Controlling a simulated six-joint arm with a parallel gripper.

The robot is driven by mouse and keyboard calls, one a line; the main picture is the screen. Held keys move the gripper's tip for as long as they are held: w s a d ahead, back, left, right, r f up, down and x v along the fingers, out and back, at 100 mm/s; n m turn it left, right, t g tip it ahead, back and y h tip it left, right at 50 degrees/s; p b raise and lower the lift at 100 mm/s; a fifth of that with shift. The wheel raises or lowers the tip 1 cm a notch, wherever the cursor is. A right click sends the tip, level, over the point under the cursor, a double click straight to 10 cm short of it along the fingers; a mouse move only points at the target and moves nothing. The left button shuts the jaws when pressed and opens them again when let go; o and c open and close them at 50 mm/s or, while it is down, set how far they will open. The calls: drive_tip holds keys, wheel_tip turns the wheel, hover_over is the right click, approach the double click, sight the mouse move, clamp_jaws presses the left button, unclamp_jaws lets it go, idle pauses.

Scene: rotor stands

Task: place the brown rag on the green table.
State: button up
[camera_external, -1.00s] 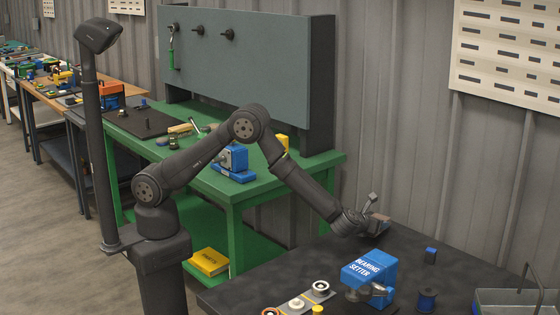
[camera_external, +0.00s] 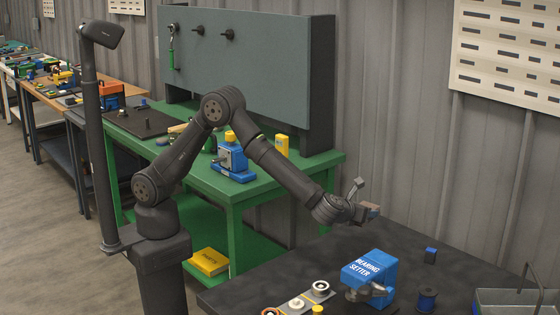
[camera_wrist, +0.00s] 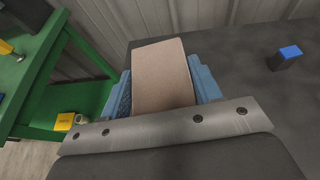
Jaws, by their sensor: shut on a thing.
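My gripper (camera_external: 366,211) is shut on the brown rag (camera_wrist: 162,75), a flat tan-brown folded piece. In the wrist view the rag lies between my two blue finger pads. In the outside view the rag (camera_external: 373,208) shows only as a small brown patch at my gripper's end, held in the air near the back left part of the black table. The green table (camera_external: 290,182) stands to the left, against the wall. Its edge also shows at the left of the wrist view (camera_wrist: 38,62).
A blue bearing setter (camera_external: 369,272), a blue spool (camera_external: 427,299) and a small blue-topped block (camera_external: 431,255) stand on the black table (camera_external: 320,258).

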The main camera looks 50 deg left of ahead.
drive_tip(key=w+a+r+n+y, duration=0.2)
drive_tip(key=w+a+r+y, duration=0.1)
drive_tip(key=w+a, duration=1.55)
drive_tip(key=w+a+r+n+g+y, duration=0.1)
drive_tip(key=w+a, duration=0.3)
drive_tip(key=a, duration=0.8)
drive_tip(key=w+a+r+n+g+y, duration=0.15)
drive_tip(key=w+a, duration=0.25)
drive_tip(key=a, duration=0.8)
drive_tip(key=w+a+n+g+y, duration=0.2)
drive_tip(key=a+n+g+y, duration=0.4)
drive_tip(key=a, duration=3.2)
drive_tip(key=s+a+f+n+g, duration=0.1)
drive_tip(key=s+a+f+n, duration=0.1)
drive_tip(key=a, duration=0.9)
drive_tip(key=s+a+f+n+g, duration=0.2)
drive_tip(key=s+a+f, duration=0.1)
drive_tip(key=a, duration=0.7)
drive_tip(key=s+a+f+n+g, duration=0.1)
drive_tip(key=a+f, duration=0.4)
drive_tip(key=a, duration=0.6)
drive_tip(key=shift+s+a+n+g, duration=0.15)
drive_tip(key=shift+s+n+g, duration=0.1)
drive_tip(key=shift+s, duration=0.3)
drive_tip(key=shift+s+a+n+g, duration=0.1)
drive_tip(key=shift+s+a+n, duration=0.1)
drive_tip(key=shift+s, duration=0.35)
drive_tip(key=shift+a+f, duration=0.25)
drive_tip(key=shift+f, duration=1.9)
